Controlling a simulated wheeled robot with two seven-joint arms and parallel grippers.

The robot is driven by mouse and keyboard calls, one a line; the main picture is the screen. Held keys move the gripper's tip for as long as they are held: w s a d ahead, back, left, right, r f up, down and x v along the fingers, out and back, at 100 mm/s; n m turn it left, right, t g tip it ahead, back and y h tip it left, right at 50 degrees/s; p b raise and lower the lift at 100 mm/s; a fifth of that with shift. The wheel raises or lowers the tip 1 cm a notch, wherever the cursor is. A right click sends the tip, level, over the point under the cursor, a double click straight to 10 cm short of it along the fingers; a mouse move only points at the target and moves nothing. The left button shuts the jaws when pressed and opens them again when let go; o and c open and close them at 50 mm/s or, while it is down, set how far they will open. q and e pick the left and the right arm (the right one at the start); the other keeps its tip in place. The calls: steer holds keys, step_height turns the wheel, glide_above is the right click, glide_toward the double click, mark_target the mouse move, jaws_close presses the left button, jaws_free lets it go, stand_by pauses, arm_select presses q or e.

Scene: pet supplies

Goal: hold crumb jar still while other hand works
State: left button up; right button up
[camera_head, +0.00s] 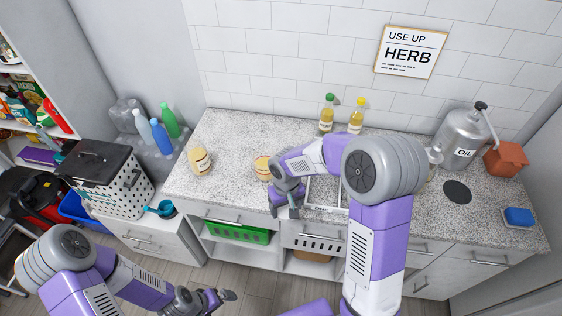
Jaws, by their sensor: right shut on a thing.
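Two jars on the counter could be the crumb jar; I cannot read their labels. One pale jar with a label (200,160) stands upright at the left. The other, an orange-and-cream jar (262,167), stands beside my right arm. My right gripper (285,211) points down at the counter's front edge, in front of the second jar. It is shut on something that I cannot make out. My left gripper (220,300) is low in front of the cabinets, away from both jars. Its finger gap is not clear.
A white rack (325,191) stands right of my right gripper, partly hidden by the arm. Two bottles (326,115) (357,117) stand at the wall. An oil can (463,138), a terracotta pot (505,158) and a blue sponge (519,216) are at the right. The counter between the jars is clear.

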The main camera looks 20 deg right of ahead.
arm_select(q)
step_height(320, 180, down, 7)
steer(key=b, duration=0.5)
arm_select(e)
step_height(320, 180, down, 9)
steer(key=s+a, duration=0.1)
steer(key=shift+s+a, duration=0.2)
steer(key=shift+s, duration=0.15)
arm_select(q)
steer(key=shift+c, duration=0.2)
arm_select(e)
steer(key=shift+r, duration=0.1)
